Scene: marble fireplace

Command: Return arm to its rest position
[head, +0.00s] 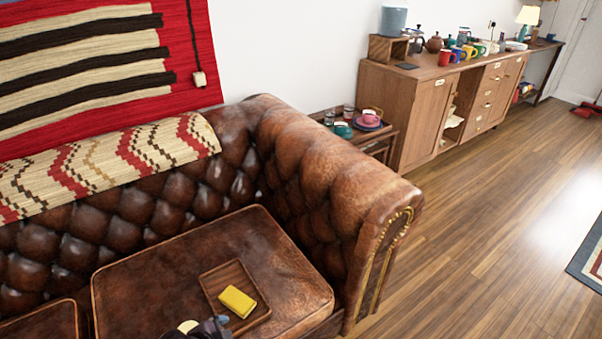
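One of my grippers (212,327) shows only in part at the bottom edge of the head view, dark and cut off by the frame. It is just in front of a wooden tray (213,285) on the sofa seat, and I cannot tell which arm it belongs to. A yellow block-like object (238,302) lies in the tray. The fingers are not clear enough to tell open from shut. A small pale yellow round thing (188,326) shows beside the gripper. No other gripper is in view.
A brown leather sofa (330,170) fills the foreground. A side table (388,137) with cups stands behind its arm. A wooden sideboard (433,110) with colored mugs runs along the wall. The wooden floor (490,200) at the right is clear, with a rug (590,255) at the edge.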

